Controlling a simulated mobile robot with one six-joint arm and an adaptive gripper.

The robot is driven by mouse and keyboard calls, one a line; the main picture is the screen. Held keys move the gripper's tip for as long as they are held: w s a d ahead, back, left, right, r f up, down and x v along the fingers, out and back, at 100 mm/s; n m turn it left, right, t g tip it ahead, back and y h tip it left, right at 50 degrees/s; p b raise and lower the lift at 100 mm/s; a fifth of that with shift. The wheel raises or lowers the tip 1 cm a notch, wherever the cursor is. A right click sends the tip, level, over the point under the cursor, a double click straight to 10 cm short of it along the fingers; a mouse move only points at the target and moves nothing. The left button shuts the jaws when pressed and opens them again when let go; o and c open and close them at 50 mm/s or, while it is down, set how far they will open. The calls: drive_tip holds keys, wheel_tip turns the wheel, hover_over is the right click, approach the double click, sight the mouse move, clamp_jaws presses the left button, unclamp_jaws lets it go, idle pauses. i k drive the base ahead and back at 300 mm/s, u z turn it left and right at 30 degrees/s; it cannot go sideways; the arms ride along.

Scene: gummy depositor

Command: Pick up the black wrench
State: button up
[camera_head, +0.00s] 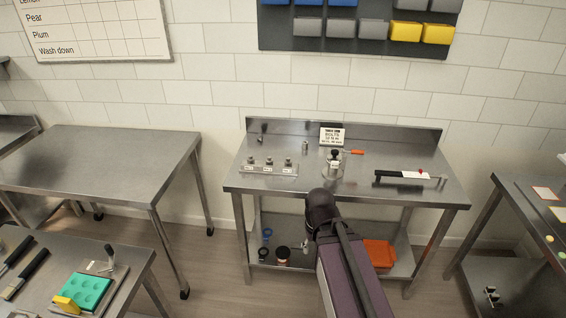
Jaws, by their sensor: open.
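A long tool with a black handle, a small red and white patch and a metal end (402,175) lies flat on the right part of the middle steel table (310,188). It looks like the black wrench. My arm rises from the bottom of the view, its dark wrist in front of the table's front edge. My gripper (308,242) points down there, to the left of the wrench and lower in the picture. It is apart from the wrench; its fingers are small and hard to make out, and I see nothing held.
The middle table also carries small labelled metal parts (268,165), a sign (332,136), an orange-handled tool (352,152) and a black-topped fitting (335,160). An orange bin (379,254) is on its lower shelf. The left table (95,160) is bare.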

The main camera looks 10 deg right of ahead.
sight(443, 178)
drive_tip(key=z, duration=0.15)
drive_tip(key=i, duration=0.95)
drive_tip(key=z, duration=1.2)
